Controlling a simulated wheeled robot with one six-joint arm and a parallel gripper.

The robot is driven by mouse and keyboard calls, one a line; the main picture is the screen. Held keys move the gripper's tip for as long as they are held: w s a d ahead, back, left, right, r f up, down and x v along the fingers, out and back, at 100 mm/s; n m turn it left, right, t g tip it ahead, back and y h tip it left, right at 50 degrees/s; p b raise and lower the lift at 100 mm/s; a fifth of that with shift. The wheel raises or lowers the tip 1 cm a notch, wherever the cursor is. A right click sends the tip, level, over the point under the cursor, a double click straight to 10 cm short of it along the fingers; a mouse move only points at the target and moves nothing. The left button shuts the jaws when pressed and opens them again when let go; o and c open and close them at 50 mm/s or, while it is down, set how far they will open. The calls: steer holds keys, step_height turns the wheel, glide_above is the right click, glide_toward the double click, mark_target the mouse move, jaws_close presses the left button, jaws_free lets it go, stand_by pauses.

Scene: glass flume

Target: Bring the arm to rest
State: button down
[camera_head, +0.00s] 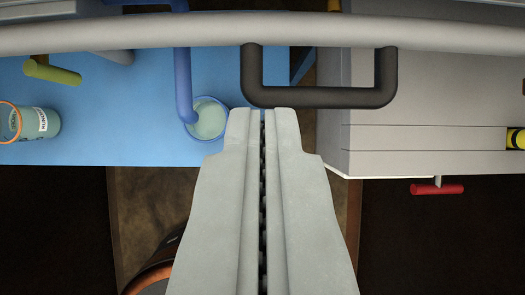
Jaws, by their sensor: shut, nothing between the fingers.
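My gripper (263,115) reaches up the middle of the camera view from the bottom edge. Its two pale grey fingers lie side by side with only a thin dark line between them. They are shut and hold nothing. The fingertips are just below a dark grey U-shaped handle (320,97) in the picture; I cannot tell whether they touch it.
A long grey pipe (150,34) crosses the top. A blue surface (110,130) at left bears a labelled cup (30,123). A blue pipe (183,85) ends at a round opening (208,118). A grey block (430,120) stands right, above a red handle (437,189).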

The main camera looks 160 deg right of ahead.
steer(key=shift+v, duration=1.4)
steer(key=s+r+m+t, duration=0.1)
steer(key=s+r+t, duration=0.2)
steer(key=s, duration=0.7)
steer(key=s+r+m+t+h, duration=0.1)
steer(key=s+r+t, duration=0.2)
steer(key=s, duration=0.8)
steer(key=s+r+m+t+h, duration=0.1)
steer(key=s+r+t, duration=0.2)
steer(key=s, duration=0.7)
steer(key=shift+s+d+m+t, duration=0.25)
steer(key=shift+s+m+t, duration=0.05)
steer(key=shift+t, duration=0.7)
steer(key=shift+r, duration=0.1)
